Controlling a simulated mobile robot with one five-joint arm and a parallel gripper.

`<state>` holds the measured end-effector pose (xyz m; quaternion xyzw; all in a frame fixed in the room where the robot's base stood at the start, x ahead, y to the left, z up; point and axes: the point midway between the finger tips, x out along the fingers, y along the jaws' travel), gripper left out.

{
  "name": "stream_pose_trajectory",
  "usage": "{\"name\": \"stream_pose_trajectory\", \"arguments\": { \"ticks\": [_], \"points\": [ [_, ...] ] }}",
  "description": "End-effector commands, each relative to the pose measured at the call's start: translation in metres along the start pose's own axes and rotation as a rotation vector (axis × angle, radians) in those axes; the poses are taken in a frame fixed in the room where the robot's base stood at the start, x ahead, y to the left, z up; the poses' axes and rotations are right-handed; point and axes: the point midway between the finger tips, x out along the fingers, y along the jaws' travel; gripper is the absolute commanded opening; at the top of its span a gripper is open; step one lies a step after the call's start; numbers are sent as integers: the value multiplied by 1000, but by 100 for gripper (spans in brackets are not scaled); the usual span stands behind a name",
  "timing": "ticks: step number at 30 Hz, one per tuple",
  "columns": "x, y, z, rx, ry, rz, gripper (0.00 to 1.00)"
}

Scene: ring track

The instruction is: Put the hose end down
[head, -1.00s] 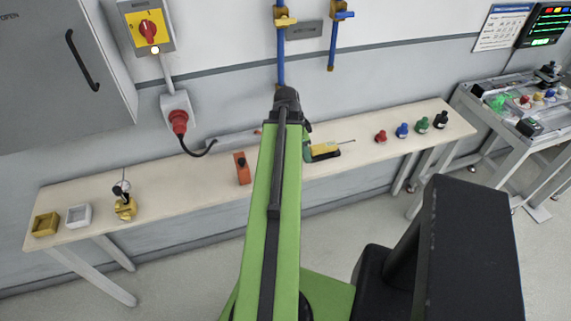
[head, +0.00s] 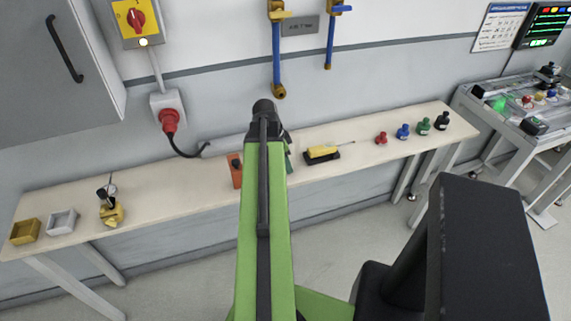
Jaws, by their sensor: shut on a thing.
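I cannot make out a hose end in the head view. My green arm reaches up the middle of the picture towards the bench (head: 345,177). My gripper is hidden behind the arm, so its jaws and anything in them do not show. Small dark and green parts show just right of the arm's far end, over the bench; I cannot tell what they belong to. Two blue pipes, a left one (head: 276,50) and a right one (head: 330,42), with brass fittings, come down the wall behind the bench.
The bench holds a yellow tray (head: 25,232), a white tray (head: 62,222), a yellow stand (head: 111,212), an orange block (head: 235,172), a yellow tool (head: 322,152) and several coloured knobs. A red plug (head: 169,121) is on the wall. Bare bench shows left of the orange block.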

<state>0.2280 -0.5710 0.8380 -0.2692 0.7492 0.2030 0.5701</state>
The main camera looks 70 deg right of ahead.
Motion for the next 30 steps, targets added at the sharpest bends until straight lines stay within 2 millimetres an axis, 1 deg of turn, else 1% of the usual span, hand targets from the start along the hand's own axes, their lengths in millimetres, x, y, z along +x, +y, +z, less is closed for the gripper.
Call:
{"name": "stream_pose_trajectory", "arguments": {
  "ticks": [4, 5, 9, 18, 22, 26, 30],
  "points": [
    [5, 0, 1, 0, 0, 0, 10],
    [3, 0, 0, 0, 0, 0, 54],
    [3, 0, 0, 1, 0, 0, 72],
    [2, 1, 0, 1, 0, 0, 72],
    [-6, 1, -2, 1, 0, 0, 72],
    [-24, 1, -2, 0, 0, 0, 72],
    [-54, 1, -3, 0, 0, 0, 72]
  ]
}}
